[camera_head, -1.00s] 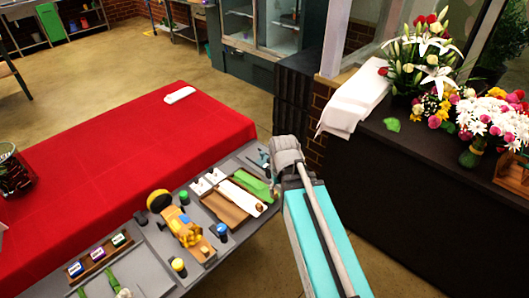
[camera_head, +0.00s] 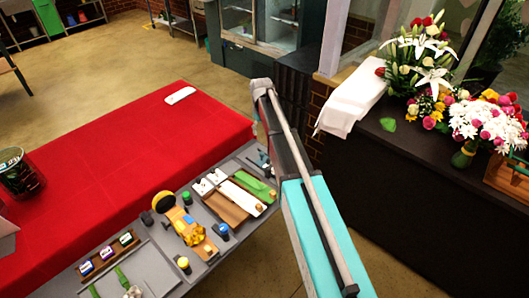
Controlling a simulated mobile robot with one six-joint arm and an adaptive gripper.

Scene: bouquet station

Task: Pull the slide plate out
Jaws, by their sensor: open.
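A yellow-orange device with a round ring at its far end (camera_head: 185,222) lies on the grey work surface (camera_head: 233,250). I cannot tell for certain which part is the slide plate. My arm, with a teal link, rises from the lower right to a grey joint above the table's right edge. My gripper is hidden behind or outside what the head view shows, so its relation to the device cannot be seen.
A wooden tray (camera_head: 222,206) with white and green strips lies right of the device. Small bottles, including a blue one (camera_head: 222,230), stand close around it. A rack of jars (camera_head: 82,268) is at front left. The red cloth (camera_head: 120,150) is mostly clear. Flowers (camera_head: 425,60) stand on the dark counter.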

